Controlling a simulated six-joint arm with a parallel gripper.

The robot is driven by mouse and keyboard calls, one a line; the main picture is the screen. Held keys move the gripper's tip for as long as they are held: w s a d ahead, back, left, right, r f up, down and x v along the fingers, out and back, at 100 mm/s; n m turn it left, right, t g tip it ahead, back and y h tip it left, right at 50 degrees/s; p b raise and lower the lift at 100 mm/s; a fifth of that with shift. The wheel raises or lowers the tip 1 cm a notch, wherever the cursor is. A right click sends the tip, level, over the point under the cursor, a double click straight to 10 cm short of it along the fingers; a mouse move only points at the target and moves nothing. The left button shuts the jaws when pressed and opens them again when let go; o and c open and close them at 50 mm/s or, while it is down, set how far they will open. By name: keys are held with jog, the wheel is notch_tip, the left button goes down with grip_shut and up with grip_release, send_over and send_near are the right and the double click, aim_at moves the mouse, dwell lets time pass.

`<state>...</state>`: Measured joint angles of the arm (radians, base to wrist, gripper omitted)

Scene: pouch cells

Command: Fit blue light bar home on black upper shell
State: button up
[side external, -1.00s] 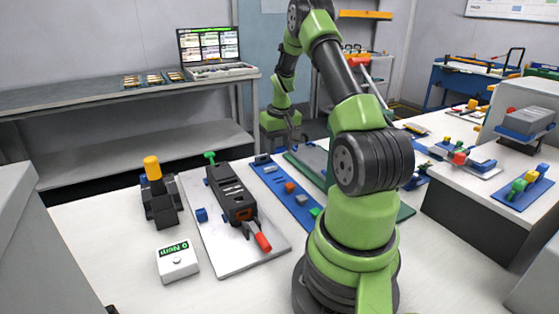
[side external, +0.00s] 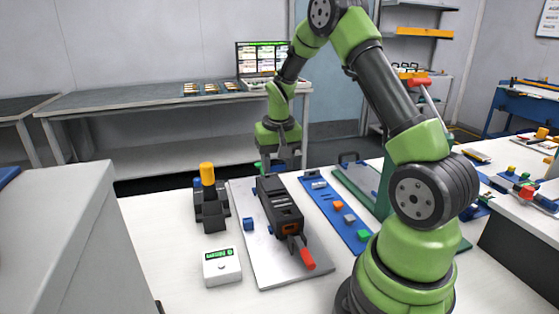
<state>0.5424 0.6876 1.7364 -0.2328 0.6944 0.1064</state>
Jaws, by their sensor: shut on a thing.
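The black upper shell (side external: 279,207) sits lengthwise on a pale plate (side external: 283,272), its near end by a red-handled clamp (side external: 306,256). My gripper (side external: 283,167) points down at the shell's far end, near the green clamp handle. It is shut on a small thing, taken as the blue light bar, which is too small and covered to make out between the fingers. I cannot tell whether it touches the shell.
A blue tray (side external: 357,246) with small orange, grey and green parts lies right of the plate. A small blue block (side external: 248,224) is on the plate's left. A yellow-topped black stand (side external: 209,197) and a white box with green display (side external: 221,267) stand left.

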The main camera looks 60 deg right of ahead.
aim_at(278, 187)
jog(key=shift+f, duration=2.85)
jog(key=shift+f, duration=0.65)
dwell(3.5)
jog(key=shift+r, duration=0.1)
jog(key=shift+r, duration=0.25)
dwell(0.7)
